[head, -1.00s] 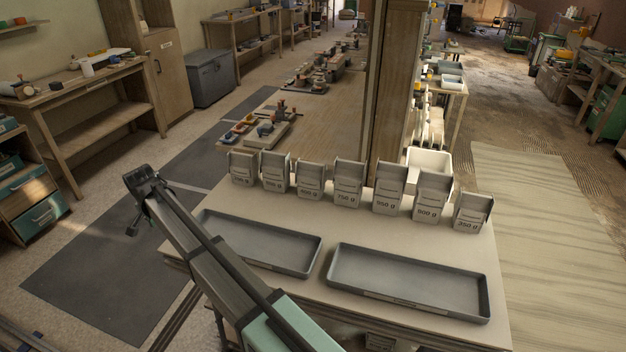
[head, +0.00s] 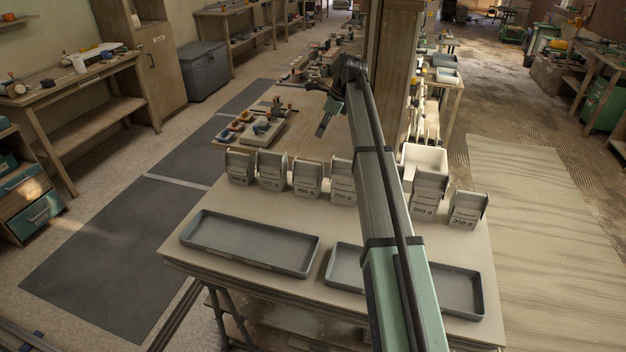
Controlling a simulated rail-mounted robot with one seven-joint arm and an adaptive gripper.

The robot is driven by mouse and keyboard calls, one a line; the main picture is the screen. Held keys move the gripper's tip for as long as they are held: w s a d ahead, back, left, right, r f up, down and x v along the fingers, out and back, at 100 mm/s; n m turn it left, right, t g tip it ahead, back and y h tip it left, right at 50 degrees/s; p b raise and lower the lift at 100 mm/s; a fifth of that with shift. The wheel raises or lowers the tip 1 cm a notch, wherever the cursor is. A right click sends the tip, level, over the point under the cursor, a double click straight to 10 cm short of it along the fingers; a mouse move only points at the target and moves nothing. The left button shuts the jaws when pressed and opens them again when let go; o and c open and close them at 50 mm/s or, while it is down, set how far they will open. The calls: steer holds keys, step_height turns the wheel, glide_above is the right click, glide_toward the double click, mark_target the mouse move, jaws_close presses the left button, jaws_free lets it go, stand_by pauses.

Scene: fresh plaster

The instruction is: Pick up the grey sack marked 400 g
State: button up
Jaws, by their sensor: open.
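Several grey sacks stand in a row along the back of the table. The third from the left (head: 307,178) has a small label that seems to read 400 g, though the print is hard to make out. My gripper (head: 318,110) is open and empty. In the picture it shows above the row, over the gap between the third and fourth sacks, clear of them. My arm hides one sack right of the 750 g sack (head: 342,182).
Sacks marked 900 g (head: 428,197) and 350 g (head: 466,210) stand at the right. Two grey trays, left (head: 250,262) and right (head: 462,292), lie in front; my arm crosses the right one. A white bin (head: 425,158) and wooden post (head: 392,100) are behind.

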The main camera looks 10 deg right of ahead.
steer(key=d, duration=0.1)
steer(key=p, duration=0.3)
glide_above(308, 162)
steer(key=d, duration=0.2)
steer(key=f, duration=0.6)
steer(key=s+f, duration=0.1)
steer(key=f, duration=0.2)
steer(key=shift+a+f, duration=0.1)
steer(key=shift+f, duration=0.3)
steer(key=shift+p+x, duration=1.25)
steer(key=shift+x, duration=1.85)
steer(key=shift+f, duration=0.3)
steer(key=shift+c, duration=0.4)
jaws_close()
